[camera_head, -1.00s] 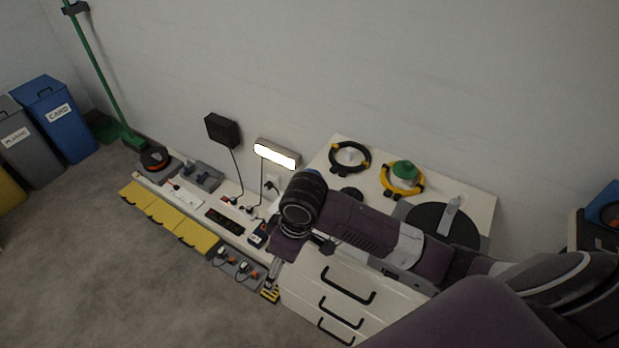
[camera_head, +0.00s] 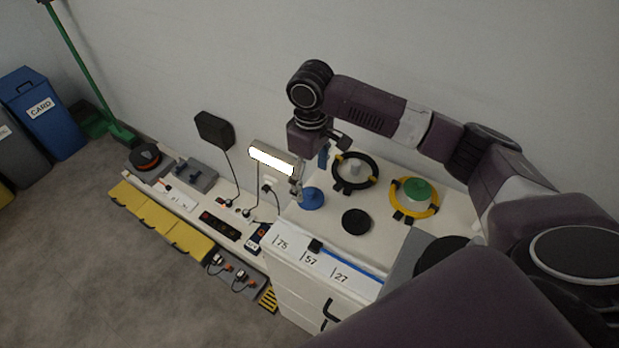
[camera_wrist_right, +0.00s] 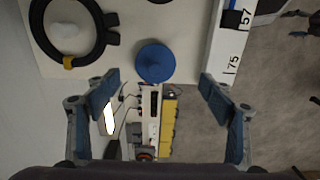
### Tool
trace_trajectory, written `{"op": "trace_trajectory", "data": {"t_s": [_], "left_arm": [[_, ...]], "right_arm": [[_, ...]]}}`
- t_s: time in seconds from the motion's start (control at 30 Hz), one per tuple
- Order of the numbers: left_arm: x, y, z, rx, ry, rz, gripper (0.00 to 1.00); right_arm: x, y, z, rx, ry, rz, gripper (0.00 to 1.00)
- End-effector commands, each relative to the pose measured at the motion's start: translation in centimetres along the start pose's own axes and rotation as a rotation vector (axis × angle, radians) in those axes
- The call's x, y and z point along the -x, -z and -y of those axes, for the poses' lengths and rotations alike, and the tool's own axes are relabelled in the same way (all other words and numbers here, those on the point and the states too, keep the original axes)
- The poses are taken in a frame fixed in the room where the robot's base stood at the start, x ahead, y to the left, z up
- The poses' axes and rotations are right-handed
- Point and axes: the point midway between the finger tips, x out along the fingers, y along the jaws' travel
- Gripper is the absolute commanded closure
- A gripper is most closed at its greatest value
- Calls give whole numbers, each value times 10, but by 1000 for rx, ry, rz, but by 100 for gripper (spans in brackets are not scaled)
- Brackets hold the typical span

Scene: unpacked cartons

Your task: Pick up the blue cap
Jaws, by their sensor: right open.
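The blue cap (camera_head: 312,198) is a round blue disc on the white cabinet top, near its left back corner. In the right wrist view the blue cap (camera_wrist_right: 155,63) lies near the edge of the cabinet top, ahead of and between the fingers. My right gripper (camera_head: 311,178) is over that corner of the cabinet, just above the cap in the picture. In the right wrist view its blue-padded fingers (camera_wrist_right: 160,97) are spread wide with nothing between them. My left gripper is not in view.
A black ring (camera_head: 338,186), a yellow ring with a green-topped piece (camera_head: 394,206) and a black disc (camera_head: 356,222) share the cabinet top. A lit lamp (camera_head: 272,160) is on the wall close left of the gripper. A numbered strip (camera_head: 297,250) lines the front edge.

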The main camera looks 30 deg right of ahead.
Motion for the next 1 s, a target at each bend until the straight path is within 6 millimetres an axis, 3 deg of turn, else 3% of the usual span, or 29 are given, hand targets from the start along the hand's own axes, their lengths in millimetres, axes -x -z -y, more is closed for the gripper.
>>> {"op": "trace_trajectory", "data": {"t_s": [0.1,0.17,0.4,0.53,0.7,0.9,1.0], "left_arm": [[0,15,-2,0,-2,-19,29],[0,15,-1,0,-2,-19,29],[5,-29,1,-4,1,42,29],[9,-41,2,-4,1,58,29],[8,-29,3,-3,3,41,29],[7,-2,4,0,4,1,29],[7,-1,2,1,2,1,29]], "right_arm": [[-3,-1,-1,-3,1,4,25],[-9,0,-1,-3,1,4,25],[-36,2,-4,-2,1,3,25],[-56,4,-8,-3,0,4,25],[-75,4,-8,-2,0,2,25],[-78,5,-8,-2,-1,0,25],[-77,5,-8,-2,-1,0,29]]}}
